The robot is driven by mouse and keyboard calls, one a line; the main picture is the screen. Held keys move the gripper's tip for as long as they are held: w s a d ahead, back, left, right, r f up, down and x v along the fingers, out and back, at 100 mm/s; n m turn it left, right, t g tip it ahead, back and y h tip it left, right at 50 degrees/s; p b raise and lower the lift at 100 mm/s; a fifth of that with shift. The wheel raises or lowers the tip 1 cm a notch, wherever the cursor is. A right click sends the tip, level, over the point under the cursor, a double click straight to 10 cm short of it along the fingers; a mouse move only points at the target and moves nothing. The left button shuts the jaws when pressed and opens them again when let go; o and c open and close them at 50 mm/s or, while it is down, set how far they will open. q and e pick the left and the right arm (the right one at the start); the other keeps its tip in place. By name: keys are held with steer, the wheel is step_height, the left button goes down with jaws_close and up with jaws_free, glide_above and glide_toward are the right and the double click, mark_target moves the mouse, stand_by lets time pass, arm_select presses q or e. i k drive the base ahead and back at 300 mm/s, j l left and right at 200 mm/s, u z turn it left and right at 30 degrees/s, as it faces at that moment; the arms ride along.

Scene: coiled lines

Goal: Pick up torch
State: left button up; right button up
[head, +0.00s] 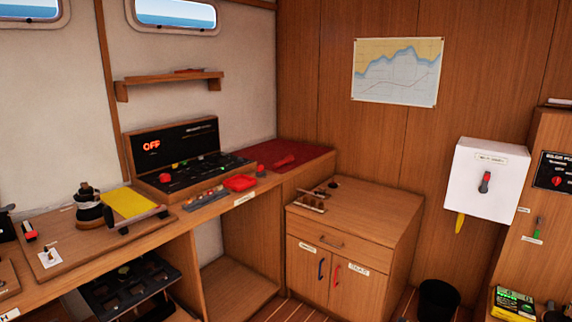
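A small red elongated object (284,161) lies on a dark red mat (305,152) at the back corner of the counter. It may be the torch, but it is too small to tell. A small red and white item (29,231) stands at the left end of the counter; I cannot tell what it is. Neither of my grippers is in the head view.
A black bin (438,298) is on the floor.

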mark_target(288, 159)
steer(key=i+l+u, duration=0.15)
steer(key=i, duration=0.35)
steer(key=i+l+u, duration=0.15)
steer(key=i, duration=0.35)
steer(key=i+l+u, duration=0.2)
steer(key=i, duration=0.3)
steer(key=i+l+u, duration=0.15)
steer(key=i, duration=0.35)
steer(key=l, duration=0.1)
